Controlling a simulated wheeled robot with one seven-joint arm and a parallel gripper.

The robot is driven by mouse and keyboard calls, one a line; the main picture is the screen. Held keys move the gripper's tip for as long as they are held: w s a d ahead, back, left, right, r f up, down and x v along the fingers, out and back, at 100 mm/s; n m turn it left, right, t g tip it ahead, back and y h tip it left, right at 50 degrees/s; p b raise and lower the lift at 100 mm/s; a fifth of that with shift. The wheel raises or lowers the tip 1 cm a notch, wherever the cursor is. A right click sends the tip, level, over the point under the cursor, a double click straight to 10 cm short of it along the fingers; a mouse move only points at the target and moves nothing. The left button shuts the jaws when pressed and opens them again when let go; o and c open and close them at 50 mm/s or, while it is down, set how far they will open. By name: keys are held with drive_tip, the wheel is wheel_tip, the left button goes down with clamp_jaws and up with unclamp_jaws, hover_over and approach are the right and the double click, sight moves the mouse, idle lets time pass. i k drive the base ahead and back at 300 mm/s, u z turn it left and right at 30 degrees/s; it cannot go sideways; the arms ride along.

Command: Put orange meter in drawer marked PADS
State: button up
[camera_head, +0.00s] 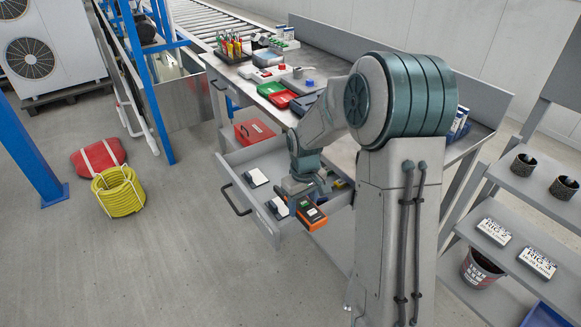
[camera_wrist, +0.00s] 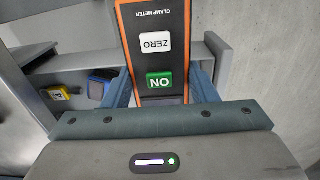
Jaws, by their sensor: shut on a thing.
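The orange meter (camera_head: 311,217) is in my gripper (camera_head: 304,200), above the front right part of an open drawer (camera_head: 240,195). In the wrist view the meter (camera_wrist: 157,60) reads CLAMP METER, with a white ZERO button and a green ON button. My gripper (camera_wrist: 158,95) is shut on its sides there. The drawer holds a white-topped item (camera_head: 255,178) and a dark item with a white face (camera_head: 278,207). Blue and yellow items (camera_wrist: 100,85) lie further in. No PADS label is legible on the drawer front.
The workbench (camera_head: 310,62) above carries a red tray (camera_head: 282,98), a green tray (camera_head: 270,88) and several tools. A red box (camera_head: 254,131) sits beneath the bench. A shelf unit (camera_head: 520,215) stands at right.

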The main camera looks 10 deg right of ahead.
sight(282, 171)
drive_tip(key=i, duration=0.95)
